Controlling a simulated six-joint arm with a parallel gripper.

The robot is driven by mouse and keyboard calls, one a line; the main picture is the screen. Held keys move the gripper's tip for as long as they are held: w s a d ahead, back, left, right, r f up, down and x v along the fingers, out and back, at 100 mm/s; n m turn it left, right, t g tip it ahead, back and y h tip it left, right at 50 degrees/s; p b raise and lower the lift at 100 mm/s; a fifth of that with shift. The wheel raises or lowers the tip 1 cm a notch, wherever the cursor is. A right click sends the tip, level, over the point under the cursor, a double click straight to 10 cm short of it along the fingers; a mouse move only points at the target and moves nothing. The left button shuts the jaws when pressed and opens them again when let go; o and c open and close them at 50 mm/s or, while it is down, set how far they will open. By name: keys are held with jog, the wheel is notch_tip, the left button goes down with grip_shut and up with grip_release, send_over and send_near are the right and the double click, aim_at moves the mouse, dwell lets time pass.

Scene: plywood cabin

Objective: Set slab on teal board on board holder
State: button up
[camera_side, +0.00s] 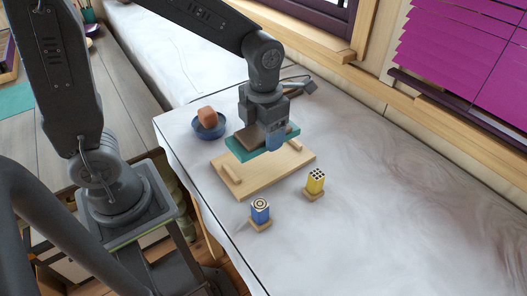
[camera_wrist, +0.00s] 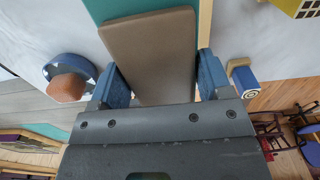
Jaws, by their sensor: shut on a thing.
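The slab, a flat taupe-brown block with rounded corners, lies between the blue fingers of my gripper (camera_wrist: 162,82); it fills the middle of the wrist view (camera_wrist: 150,45). In the side view my gripper (camera_side: 270,140) is shut on the slab (camera_side: 292,129), which is partly hidden by the fingers. The teal board (camera_side: 240,151) is directly under the slab, over the pale wooden board holder (camera_side: 262,180). It also shows beside the slab in the wrist view (camera_wrist: 205,22). I cannot tell whether the slab touches the board.
A blue bowl (camera_side: 208,130) with an orange-brown lump (camera_side: 207,116) stands left of the holder. A blue block (camera_side: 260,211) and a yellow block (camera_side: 315,182), each on a small wooden base, stand in front. The white tabletop (camera_side: 400,200) is clear to the right.

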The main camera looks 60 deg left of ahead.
aim_at(263, 158)
jog(key=shift+f, duration=2.75)
jog(key=shift+f, duration=0.1)
jog(key=o, duration=1.1)
